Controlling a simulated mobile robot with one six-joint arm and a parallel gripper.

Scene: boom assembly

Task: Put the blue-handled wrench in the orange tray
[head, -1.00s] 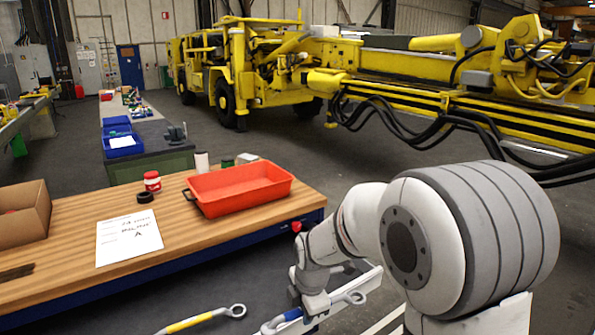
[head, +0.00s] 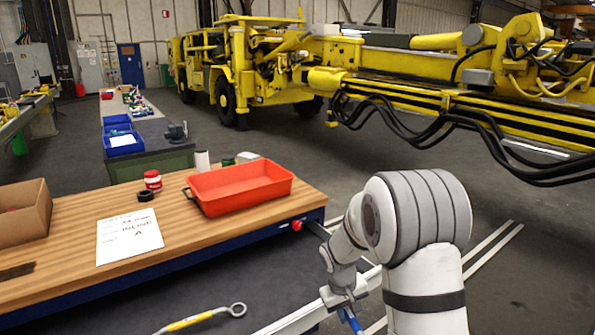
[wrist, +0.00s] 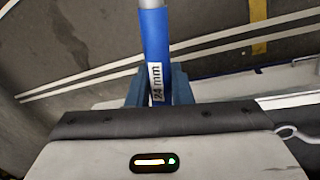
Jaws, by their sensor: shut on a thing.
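The blue-handled wrench (wrist: 156,45) is in my gripper, its blue handle marked "24 mm" between the jaws in the wrist view. In the head view a short blue part of it (head: 351,322) shows below my gripper (head: 342,303), near the lower edge; the rest is hidden or out of frame. My gripper is shut on the handle, in front of the wooden bench and below the level of its top. The orange tray (head: 206,206) sits on the bench top, up and to the left of my gripper, and looks empty.
A yellow-handled wrench (head: 200,317) lies on the dark surface at the front. The wooden bench (head: 180,222) also holds a paper sheet (head: 129,238), a cardboard box (head: 38,215), a red-and-white jar (head: 152,181) and a black ring (head: 145,197). A large yellow machine (head: 250,75) stands behind.

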